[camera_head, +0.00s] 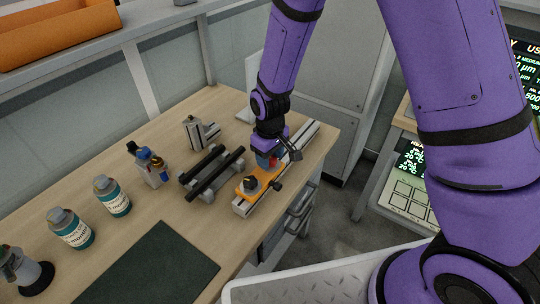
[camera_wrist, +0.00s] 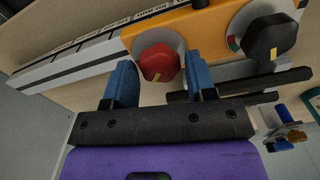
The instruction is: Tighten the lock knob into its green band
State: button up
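An orange carriage (camera_head: 272,179) sits on a pale rail (camera_head: 300,143) along the bench's right side; it also shows in the wrist view (camera_wrist: 203,20). A black knob (camera_wrist: 269,37), also with a yellow mark, stands on another dial, where a small green and red band (camera_wrist: 234,43) shows. My gripper (camera_wrist: 160,82) is open, its blue fingers apart on either side of the red knob. I cannot tell whether they touch it. No green band shows around the red knob.
Black bars (camera_head: 213,172) on a stand lie left of the rail. A small bottle holder (camera_head: 153,172), two teal-labelled bottles (camera_head: 113,197) and a dark green mat (camera_head: 152,268) are on the bench (camera_head: 172,215). A grey block (camera_head: 202,132) stands behind.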

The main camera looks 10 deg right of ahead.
jog(key=c, duration=0.5)
jog(key=shift+m, duration=1.1)
jog(key=shift+c, duration=0.2)
jog(key=o, duration=0.9)
notch_tip(320, 180, up, 11)
jog(key=shift+f, duration=0.1)
